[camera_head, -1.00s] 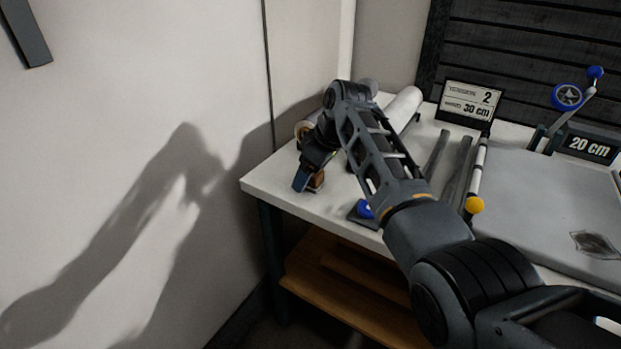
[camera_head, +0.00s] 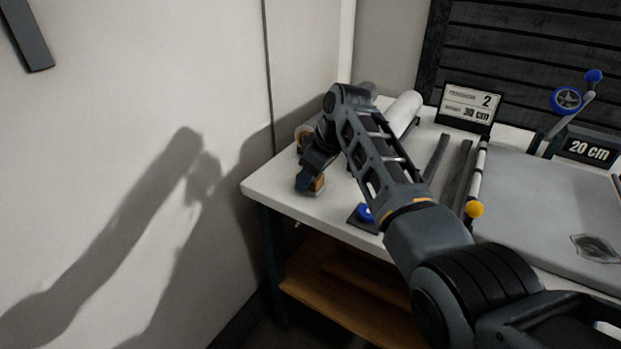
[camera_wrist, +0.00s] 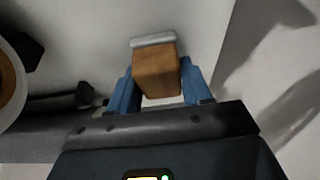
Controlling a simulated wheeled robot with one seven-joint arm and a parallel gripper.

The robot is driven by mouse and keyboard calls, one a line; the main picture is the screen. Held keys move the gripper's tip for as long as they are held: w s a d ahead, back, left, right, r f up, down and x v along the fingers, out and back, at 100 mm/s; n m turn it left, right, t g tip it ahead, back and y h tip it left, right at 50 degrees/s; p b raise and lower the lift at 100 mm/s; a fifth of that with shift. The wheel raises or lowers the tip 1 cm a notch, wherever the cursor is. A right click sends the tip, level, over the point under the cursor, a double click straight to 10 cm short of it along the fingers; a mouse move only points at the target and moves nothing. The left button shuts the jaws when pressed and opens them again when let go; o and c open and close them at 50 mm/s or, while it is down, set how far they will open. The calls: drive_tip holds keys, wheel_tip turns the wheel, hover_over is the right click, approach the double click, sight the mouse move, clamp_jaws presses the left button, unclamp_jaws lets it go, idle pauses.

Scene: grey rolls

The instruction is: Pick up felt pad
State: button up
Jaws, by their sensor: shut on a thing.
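The felt pad (camera_wrist: 156,72), a brown wooden block with a pale grey felt layer along one side, sits between the two blue fingers of my gripper (camera_wrist: 158,88) in the wrist view. My gripper is shut on it. In the head view my gripper (camera_head: 309,184) is over the left end of the white table, and the brown side of the felt pad (camera_head: 319,184) shows beside the blue fingers. I cannot tell whether the pad is clear of the table top.
The white table (camera_head: 277,192) ends just left and in front of my gripper, close to the wall. A pale roll (camera_head: 404,110) lies behind my arm. A blue-knobbed item (camera_head: 364,214) is near the front edge. A cutting board (camera_head: 545,195) fills the right.

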drive_tip(key=shift+r, duration=0.75)
wheel_tip(320, 180, up, 3)
drive_tip(key=shift+f, duration=0.2)
drive_tip(key=s+d+r, duration=0.4)
drive_tip(key=d+r, duration=0.3)
drive_tip(key=d, duration=0.4)
drive_tip(key=shift+s, duration=0.1)
drive_tip(key=o, duration=0.5)
drive_tip(key=c, duration=0.4)
drive_tip(key=shift+f, duration=0.1)
